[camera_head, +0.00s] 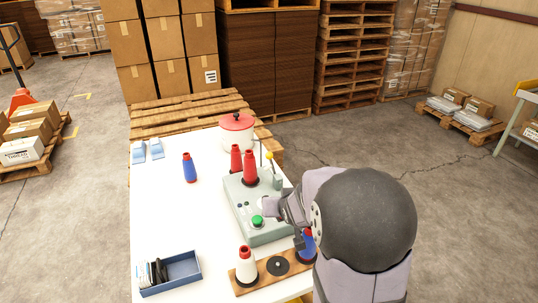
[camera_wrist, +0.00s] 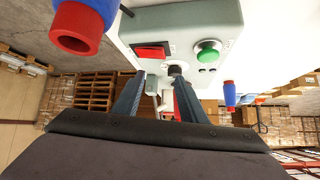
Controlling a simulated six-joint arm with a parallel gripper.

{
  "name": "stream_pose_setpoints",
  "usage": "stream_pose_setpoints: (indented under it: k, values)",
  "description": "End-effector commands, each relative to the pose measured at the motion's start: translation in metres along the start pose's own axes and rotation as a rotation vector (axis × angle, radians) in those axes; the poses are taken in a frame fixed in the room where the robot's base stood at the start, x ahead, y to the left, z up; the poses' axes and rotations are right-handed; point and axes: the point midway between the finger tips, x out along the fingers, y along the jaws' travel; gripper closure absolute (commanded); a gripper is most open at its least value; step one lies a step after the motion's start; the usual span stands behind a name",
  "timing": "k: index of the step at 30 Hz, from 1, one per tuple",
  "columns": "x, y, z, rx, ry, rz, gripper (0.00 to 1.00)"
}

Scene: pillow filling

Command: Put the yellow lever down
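The yellow lever (camera_head: 269,157) is a small yellow knob on a thin stem. It stands up at the far right of the grey-green machine box (camera_head: 248,198), beside the red cones. I cannot make it out in the wrist view. My gripper (camera_wrist: 157,76) is open and nothing is clearly held. Its two dark fingers point at the machine's control face, near a black knob (camera_wrist: 176,70) between the red switch (camera_wrist: 152,52) and green button (camera_wrist: 208,50). In the head view my arm covers the machine's near right side and hides most of the gripper.
Two red cones (camera_head: 249,168) stand on the machine, with a red-lidded pot (camera_head: 237,133) behind. A wooden rack (camera_head: 244,282) in front holds white and blue cones. A blue tray (camera_head: 184,279) sits front left. The white table (camera_head: 177,221) is clear at left centre.

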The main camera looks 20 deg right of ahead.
Motion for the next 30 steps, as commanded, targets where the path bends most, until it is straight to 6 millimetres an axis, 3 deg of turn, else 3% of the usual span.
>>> stream_pose_setpoints:
  k: [6, 9, 11, 19, 30]
  values:
    - [0.022, 0.029, -0.098, 0.100, 0.353, -0.077, 0.62]
    - [0.023, 0.038, -0.129, 0.121, 0.496, -0.137, 0.62]
    - [0.025, 0.039, -0.134, 0.101, 0.558, -0.177, 0.62]
    - [0.035, 0.015, -0.109, -0.091, 0.677, -0.340, 0.62]
    - [0.034, 0.006, -0.105, -0.140, 0.702, -0.385, 0.62]
